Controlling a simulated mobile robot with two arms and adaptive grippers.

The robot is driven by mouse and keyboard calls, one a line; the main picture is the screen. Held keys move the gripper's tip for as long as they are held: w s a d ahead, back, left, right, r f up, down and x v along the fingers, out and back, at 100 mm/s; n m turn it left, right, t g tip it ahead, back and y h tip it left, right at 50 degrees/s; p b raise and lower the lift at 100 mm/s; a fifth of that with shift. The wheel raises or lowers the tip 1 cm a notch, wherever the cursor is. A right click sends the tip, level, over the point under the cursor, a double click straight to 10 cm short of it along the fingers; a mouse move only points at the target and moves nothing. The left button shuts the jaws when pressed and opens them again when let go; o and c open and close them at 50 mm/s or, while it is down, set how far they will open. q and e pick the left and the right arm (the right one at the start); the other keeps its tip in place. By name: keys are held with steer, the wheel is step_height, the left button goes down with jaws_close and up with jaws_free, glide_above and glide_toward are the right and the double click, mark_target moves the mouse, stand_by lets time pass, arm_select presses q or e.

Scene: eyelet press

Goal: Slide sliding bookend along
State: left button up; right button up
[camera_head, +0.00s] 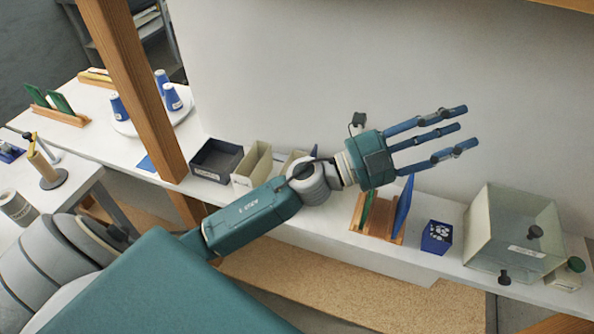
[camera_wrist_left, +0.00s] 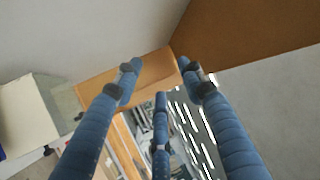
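My left gripper (camera_head: 432,140) reaches right above the shelf, with its three blue fingers spread and nothing between them. The same open fingers show in the wrist view (camera_wrist_left: 160,90). Below the hand on the white shelf stands a small wooden book rack (camera_head: 383,236). It holds a thin green book (camera_head: 369,210) and a tilted blue panel (camera_head: 403,208). Wooden uprights show on the rack, but I cannot tell which is the sliding bookend. The hand is apart from the rack and above it. My right gripper is not in view.
Right of the rack are a blue box (camera_head: 436,237) and a large clear-sided box (camera_head: 513,230). Left are a dark bin (camera_head: 215,160) and a beige holder (camera_head: 252,165). A wooden post (camera_head: 135,85) stands at the left. The wall behind is bare.

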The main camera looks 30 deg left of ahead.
arm_select(q)
steer(key=s+d+f+m+g, duration=0.45)
steer(key=f+m+g, duration=0.25)
steer(key=m+g, duration=0.5)
steer(key=a+f+m+g+y, duration=0.1)
steer(key=a+f+m+y, duration=0.1)
steer(key=a+f+y, duration=0.6)
steer(key=s+a+r+n+g+y+p, duration=0.15)
steer(key=a+y, duration=0.65)
steer(key=a, duration=1.8)
steer(key=shift+n+g, duration=0.25)
steer(key=shift+n, duration=0.2)
steer(key=f+p, duration=0.1)
steer(key=f, duration=0.2)
steer(key=f+p, duration=0.1)
steer(key=f, duration=0.2)
steer(key=f+p, duration=0.1)
steer(key=f, duration=0.2)
steer(key=shift+w+d+f, duration=0.2)
steer(key=shift+w+f, duration=0.05)
steer(key=shift+f, duration=0.1)
steer(key=shift+w+f, duration=0.1)
steer(key=shift+f, duration=0.55)
